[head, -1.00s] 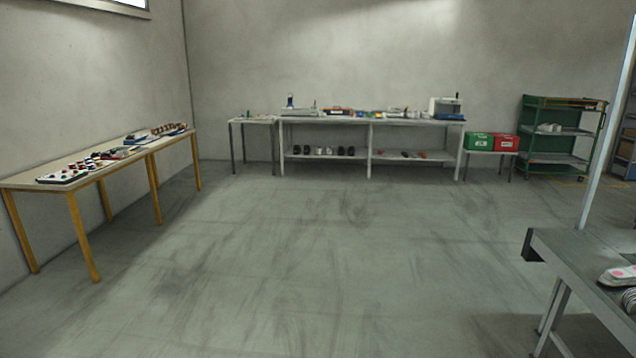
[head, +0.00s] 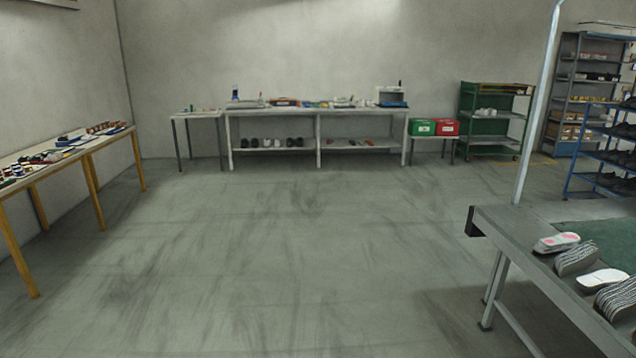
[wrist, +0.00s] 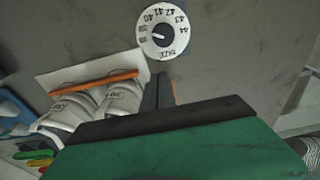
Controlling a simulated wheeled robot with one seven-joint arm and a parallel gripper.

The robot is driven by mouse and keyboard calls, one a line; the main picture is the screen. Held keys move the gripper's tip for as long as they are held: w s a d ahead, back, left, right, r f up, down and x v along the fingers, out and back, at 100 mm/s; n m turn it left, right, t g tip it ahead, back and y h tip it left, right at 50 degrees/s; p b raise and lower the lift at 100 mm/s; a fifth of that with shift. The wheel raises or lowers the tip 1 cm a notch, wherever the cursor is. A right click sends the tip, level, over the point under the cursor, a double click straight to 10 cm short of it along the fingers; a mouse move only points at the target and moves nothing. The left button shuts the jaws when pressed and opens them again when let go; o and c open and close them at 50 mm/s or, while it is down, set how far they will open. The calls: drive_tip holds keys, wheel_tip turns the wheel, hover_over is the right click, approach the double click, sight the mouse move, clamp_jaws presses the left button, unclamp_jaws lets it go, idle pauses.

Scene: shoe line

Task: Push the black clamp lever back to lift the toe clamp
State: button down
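My gripper (wrist: 158,88) shows in the wrist view as two dark fingers close together, standing up from a black bar on a green body. They look shut, with nothing clearly held. I cannot make out the black clamp lever or the toe clamp in either view. The wrist view shows a white size dial (wrist: 163,30) with numbers on a grey surface above the fingers. My gripper is not in the head view.
A grey bench (head: 510,235) with shoe soles and a post stands at right. A long white bench (head: 318,146) is at the back, beside green (head: 422,127) and red (head: 446,127) bins. A wooden-legged table (head: 95,190) is at left. The middle floor is clear.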

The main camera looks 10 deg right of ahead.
wheel_tip(320, 180, up, 9)
drive_tip(key=a+p, duration=0.1)
drive_tip(key=p, duration=0.5)
drive_tip(key=shift+a+p, duration=0.2)
drive_tip(key=shift+p, duration=0.1)
idle(0.4)
drive_tip(key=shift+w, duration=0.1)
